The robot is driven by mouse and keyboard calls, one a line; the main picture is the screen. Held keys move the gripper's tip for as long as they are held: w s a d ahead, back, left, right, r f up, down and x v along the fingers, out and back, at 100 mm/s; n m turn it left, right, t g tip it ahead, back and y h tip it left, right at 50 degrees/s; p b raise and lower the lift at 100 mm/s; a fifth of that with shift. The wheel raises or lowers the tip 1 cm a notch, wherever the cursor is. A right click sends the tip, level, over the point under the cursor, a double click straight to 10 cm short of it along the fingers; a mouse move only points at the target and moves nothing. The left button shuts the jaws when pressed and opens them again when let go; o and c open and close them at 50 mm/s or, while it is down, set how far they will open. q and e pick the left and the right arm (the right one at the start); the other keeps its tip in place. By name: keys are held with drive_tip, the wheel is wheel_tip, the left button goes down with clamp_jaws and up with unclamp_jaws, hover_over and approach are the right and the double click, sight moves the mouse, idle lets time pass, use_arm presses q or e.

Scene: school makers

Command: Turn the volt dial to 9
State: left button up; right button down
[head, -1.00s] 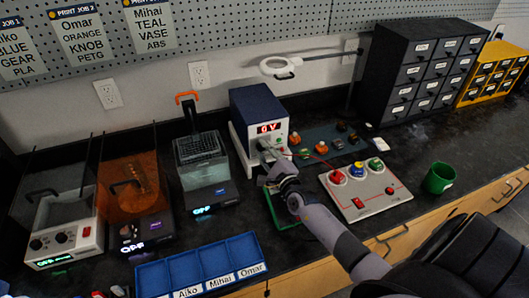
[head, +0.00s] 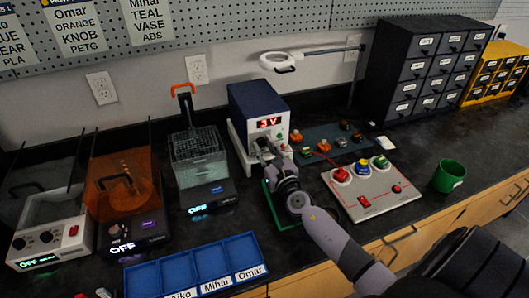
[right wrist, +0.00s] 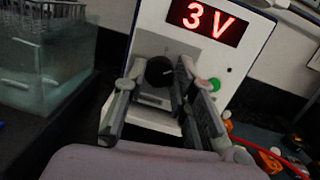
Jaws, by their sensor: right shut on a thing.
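The power supply (head: 258,100) is a blue box with a light front panel, at the back middle of the bench in the head view. Its red display (head: 269,123) reads 3 V, and the right wrist view shows the same reading on the display (right wrist: 208,20). The black volt dial (right wrist: 159,71) sits below the display, between the fingers of my right gripper (right wrist: 160,78). My right gripper (head: 263,150) is shut on the dial and hides it in the head view. A green button (right wrist: 214,84) is right of the dial. My left gripper is not in view.
A clear tank (head: 200,165) stands left of the supply. A grey panel (head: 372,200) with coloured knobs, joined by a red cable (head: 327,157), lies to the right. A blue tray (head: 195,268) is at the front, and a green cup (head: 449,176) is far right.

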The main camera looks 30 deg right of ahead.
drive_tip(key=m+b, duration=0.1)
drive_tip(key=m, duration=0.3)
drive_tip(key=shift+f+h+b, duration=0.2)
drive_tip(key=shift+h+b, duration=0.15)
drive_tip(key=shift+h, duration=0.05)
drive_tip(key=m+b, duration=0.1)
drive_tip(key=m, duration=0.3)
drive_tip(key=shift+h, duration=0.3)
drive_tip(key=m+b, duration=0.1)
drive_tip(key=m, duration=0.2)
drive_tip(key=shift+h, duration=0.3)
drive_tip(key=m, duration=0.4)
drive_tip(key=shift+a+g+h, duration=0.1)
drive_tip(key=shift+g+h, duration=0.2)
drive_tip(key=m, duration=0.3)
drive_tip(key=shift+r+h, duration=0.1)
drive_tip(key=shift+h, duration=0.2)
drive_tip(key=m, duration=0.3)
drive_tip(key=shift+g+p, duration=0.3)
drive_tip(key=shift+g, duration=0.1)
drive_tip(key=m+p, duration=0.2)
drive_tip(key=m, duration=0.4)
drive_tip(key=shift+a+m+g, duration=0.1)
drive_tip(key=shift+m+g, duration=0.2)
drive_tip(key=shift+g, duration=0.1)
